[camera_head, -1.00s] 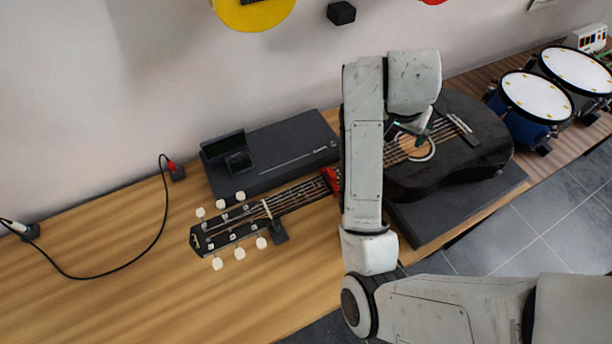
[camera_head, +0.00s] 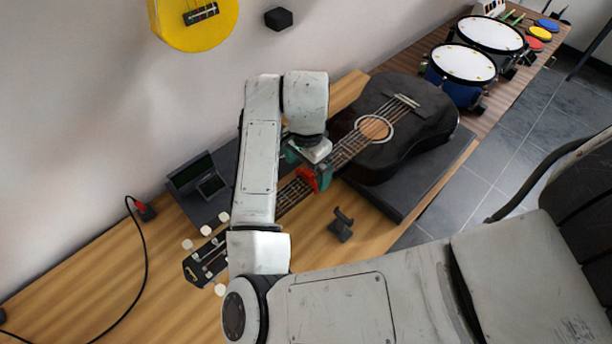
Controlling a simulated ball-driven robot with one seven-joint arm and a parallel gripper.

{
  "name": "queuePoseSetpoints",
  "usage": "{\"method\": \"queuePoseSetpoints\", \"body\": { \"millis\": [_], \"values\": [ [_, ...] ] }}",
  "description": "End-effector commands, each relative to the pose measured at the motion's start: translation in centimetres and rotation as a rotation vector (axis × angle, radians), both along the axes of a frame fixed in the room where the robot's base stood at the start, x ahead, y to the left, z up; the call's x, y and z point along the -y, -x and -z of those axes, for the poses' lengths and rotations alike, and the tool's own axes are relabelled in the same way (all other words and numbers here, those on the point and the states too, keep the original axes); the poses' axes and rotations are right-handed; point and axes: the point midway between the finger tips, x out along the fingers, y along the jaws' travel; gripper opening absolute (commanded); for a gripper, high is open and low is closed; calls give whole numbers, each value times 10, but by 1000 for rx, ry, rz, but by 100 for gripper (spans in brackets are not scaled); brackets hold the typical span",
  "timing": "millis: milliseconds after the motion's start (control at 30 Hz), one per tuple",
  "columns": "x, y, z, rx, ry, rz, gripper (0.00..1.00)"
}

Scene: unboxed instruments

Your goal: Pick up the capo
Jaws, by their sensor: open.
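The capo (camera_head: 306,175) is a small red piece on the neck of the black acoustic guitar (camera_head: 437,110). The guitar lies with its body at the right and its headstock (camera_head: 205,261) at the lower left. My gripper (camera_head: 308,164) has teal fingertips and is open over the neck, right at the capo. One finger shows on the near side beside the red piece, the other on the far side. Whether the fingers touch the capo I cannot tell. My arm hides part of the neck.
A small black stand (camera_head: 341,226) is on the wooden table (camera_head: 75,275) in front of the neck. A black device (camera_head: 197,180) stands behind my arm. Blue drums (camera_head: 464,68) are at the upper right, and a yellow instrument (camera_head: 193,28) hangs on the wall.

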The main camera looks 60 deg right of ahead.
Motion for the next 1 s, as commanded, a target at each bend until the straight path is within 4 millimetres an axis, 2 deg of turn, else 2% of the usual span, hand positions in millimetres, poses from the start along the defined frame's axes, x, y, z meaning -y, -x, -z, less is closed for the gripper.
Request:
{"method": "queuePoseSetpoints", "body": {
  "millis": [167,433,733,1000],
  "values": [
    [2,-1,12,-1,-1,-2,100],
    [5,-4,48,-1,-1,-2,100],
    [6,-4,54,2,1,-1,100],
    [6,-4,54,2,1,-1,75]
  ]
}}
